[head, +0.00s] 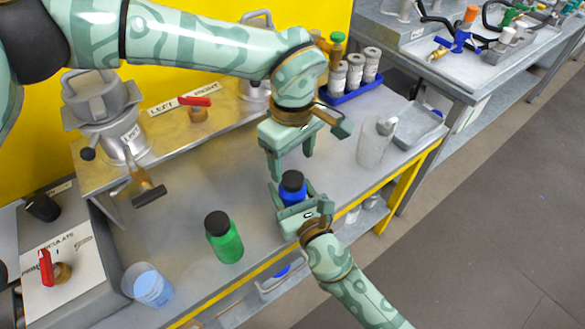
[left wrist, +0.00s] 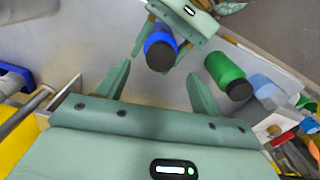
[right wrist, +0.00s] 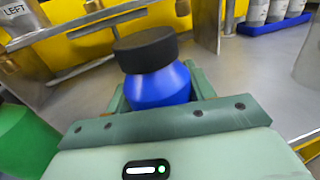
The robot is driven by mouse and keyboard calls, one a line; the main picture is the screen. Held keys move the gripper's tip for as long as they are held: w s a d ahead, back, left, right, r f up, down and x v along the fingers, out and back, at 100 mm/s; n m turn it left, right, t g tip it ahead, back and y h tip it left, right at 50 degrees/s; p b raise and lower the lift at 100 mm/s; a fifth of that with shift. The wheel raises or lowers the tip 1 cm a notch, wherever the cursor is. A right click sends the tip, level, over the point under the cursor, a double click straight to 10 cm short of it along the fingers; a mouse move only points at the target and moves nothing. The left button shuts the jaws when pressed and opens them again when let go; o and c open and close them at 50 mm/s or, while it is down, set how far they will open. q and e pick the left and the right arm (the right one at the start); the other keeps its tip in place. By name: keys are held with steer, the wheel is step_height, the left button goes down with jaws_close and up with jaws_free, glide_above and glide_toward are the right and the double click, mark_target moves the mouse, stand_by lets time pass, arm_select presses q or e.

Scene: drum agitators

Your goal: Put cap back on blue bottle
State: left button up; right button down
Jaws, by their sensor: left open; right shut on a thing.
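The blue bottle (head: 292,198) stands at the front of the steel bench, and my right gripper (head: 295,192) is shut on its body. A black cap (head: 291,181) sits on top of the bottle; the right wrist view shows the cap (right wrist: 146,48) directly over the blue shoulder (right wrist: 160,88). Whether it is screwed tight I cannot tell. My left gripper (head: 290,164) is open and empty, pointing down just above the cap. In the left wrist view the capped bottle (left wrist: 160,38) shows beyond and between the open left fingers (left wrist: 160,75).
A green bottle with a black cap (head: 224,242) stands left of the blue one, and a beaker of blue liquid (head: 150,287) at front left. A clear vessel (head: 373,145) stands to the right. A blue rack (head: 350,95) of white containers is behind. A raised metal shelf (head: 180,145) holds valves.

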steer(key=shift+c, duration=2.3)
jaws_free()
arm_select(q)
step_height(320, 180, up, 7)
arm_select(e)
steer(key=shift+s, duration=0.1)
arm_select(q)
steer(key=shift+w+f+b, duration=0.1)
steer(key=shift+f+b, duration=0.35)
steer(key=shift+f, duration=0.2)
arm_select(e)
steer(key=v, duration=1.6)
